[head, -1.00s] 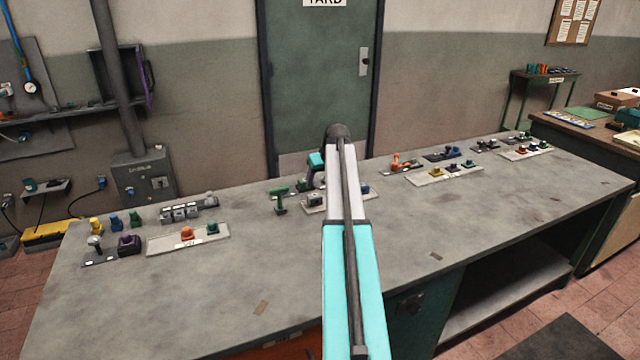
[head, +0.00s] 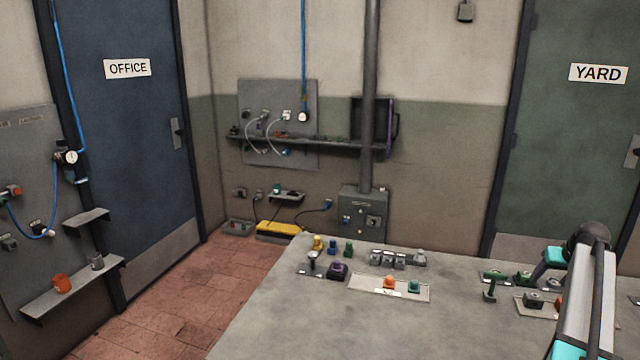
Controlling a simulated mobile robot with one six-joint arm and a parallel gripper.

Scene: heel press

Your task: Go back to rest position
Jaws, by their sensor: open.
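My arm reaches in from the lower right of the head view, with a pale link, a dark elbow and a cyan wrist section. My gripper (head: 535,281) is the small dark end below the cyan wrist, over the right part of the bench (head: 290,325). It is open, and I see nothing held in it, though its fingers are small and partly hidden. A green T-handled device (head: 491,285) and a grey block with a dark knob (head: 533,301) stand close to it.
On the bench's left part are a light tray with orange and green pieces (head: 389,287), a purple knob (head: 337,270) and a grey row of switches (head: 393,258). A wall shelf with an orange cup (head: 62,284) is at left. Red floor (head: 170,300) lies clear between.

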